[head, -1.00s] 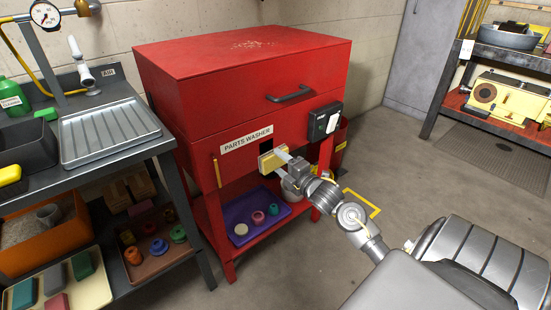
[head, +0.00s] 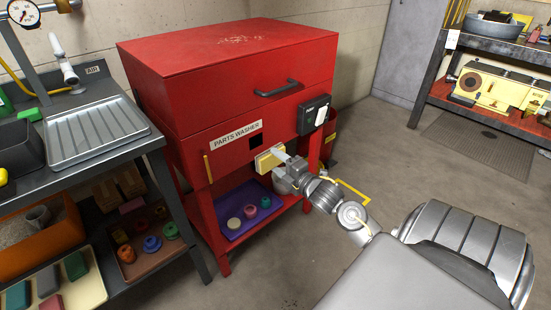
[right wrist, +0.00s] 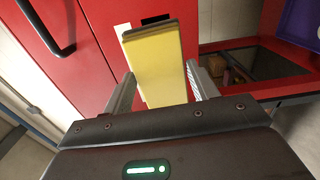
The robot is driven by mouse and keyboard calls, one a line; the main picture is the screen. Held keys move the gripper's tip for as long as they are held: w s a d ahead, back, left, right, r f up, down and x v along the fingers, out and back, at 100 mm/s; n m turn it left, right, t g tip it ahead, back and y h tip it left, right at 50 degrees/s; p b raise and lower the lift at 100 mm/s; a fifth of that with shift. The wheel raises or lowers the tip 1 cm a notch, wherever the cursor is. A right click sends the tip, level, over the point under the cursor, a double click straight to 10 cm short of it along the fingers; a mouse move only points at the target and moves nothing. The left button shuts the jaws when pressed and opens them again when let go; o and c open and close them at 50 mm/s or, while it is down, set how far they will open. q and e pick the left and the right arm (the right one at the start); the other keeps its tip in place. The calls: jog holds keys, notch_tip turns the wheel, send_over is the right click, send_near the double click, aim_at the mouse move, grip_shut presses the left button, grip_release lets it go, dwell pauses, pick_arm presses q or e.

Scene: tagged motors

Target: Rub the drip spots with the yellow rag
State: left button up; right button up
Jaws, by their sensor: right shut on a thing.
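My right gripper (head: 284,161) is shut on the yellow rag (head: 267,160), which looks like a flat, stiff pad. It holds the rag at the front of the red parts washer (head: 228,102), just below and right of a dark square opening (head: 256,140). In the right wrist view the rag (right wrist: 155,65) stands out between the two fingers, against or close to the red front; contact cannot be told. I cannot make out drip spots with certainty. Pale specks (head: 245,40) show on the washer's lid. My left gripper is not in view.
A black box (head: 313,115) sits on the washer's front, right of the rag. A purple tray (head: 237,233) with several round parts lies on the shelf below. A bench with a ribbed metal tray (head: 98,134) stands left. The floor (head: 300,265) in front is clear.

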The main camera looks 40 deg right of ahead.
jog(key=shift+w, duration=0.15)
jog(key=shift+w+d+b, duration=0.2)
jog(key=shift+w+b, duration=0.35)
jog(key=shift+w, duration=2.95)
jog(key=shift+w, duration=1)
jog(key=shift+d, duration=0.2)
jog(key=shift+s+d, duration=0.2)
jog(key=shift+d, duration=1.65)
jog(key=shift+w, duration=0.15)
